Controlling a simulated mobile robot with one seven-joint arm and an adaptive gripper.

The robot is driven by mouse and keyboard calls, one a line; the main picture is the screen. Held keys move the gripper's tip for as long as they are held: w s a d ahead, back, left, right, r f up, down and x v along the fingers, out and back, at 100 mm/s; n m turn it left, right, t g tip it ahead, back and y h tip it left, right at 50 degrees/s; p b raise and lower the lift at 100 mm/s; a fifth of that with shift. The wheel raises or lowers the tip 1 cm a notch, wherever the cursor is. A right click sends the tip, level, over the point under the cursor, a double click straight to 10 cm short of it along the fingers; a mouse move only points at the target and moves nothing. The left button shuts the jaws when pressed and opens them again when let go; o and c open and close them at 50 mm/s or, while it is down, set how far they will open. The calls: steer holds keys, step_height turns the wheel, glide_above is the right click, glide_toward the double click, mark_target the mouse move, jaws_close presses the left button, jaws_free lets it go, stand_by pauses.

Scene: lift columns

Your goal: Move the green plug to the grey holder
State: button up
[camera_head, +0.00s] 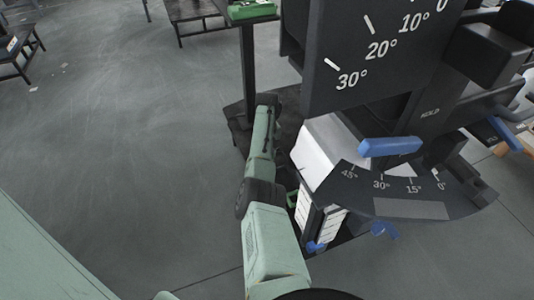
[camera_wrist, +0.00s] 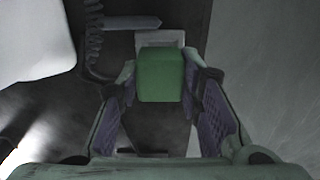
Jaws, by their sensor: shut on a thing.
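The green plug (camera_wrist: 161,76) shows in the wrist view as a rounded green block. My gripper (camera_wrist: 163,84) has its two purple-padded fingers around it, one on each side, and is shut on it. A light grey squarish piece (camera_wrist: 160,38) lies just beyond the plug, partly hidden by it. I cannot tell whether this is the grey holder, or whether the plug touches it. In the head view my arm reaches beside the dark machine, and the gripper and plug cannot be made out clearly.
A dark machine with an angle scale (camera_head: 405,194) and blue handles (camera_head: 390,146) stands right of my arm. A dark stand at the top bears a green tray (camera_head: 252,10). A coiled cable (camera_wrist: 93,40) hangs at the left in the wrist view. The floor at left is open.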

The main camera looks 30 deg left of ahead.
steer(key=shift+f+b, duration=0.55)
steer(key=shift+f, duration=0.4)
stand_by(0.5)
steer(key=o, duration=1.1)
steer(key=shift+o, duration=0.3)
steer(key=shift+o, duration=1)
steer(key=shift+r+p, duration=3.35)
steer(key=shift+r, duration=0.25)
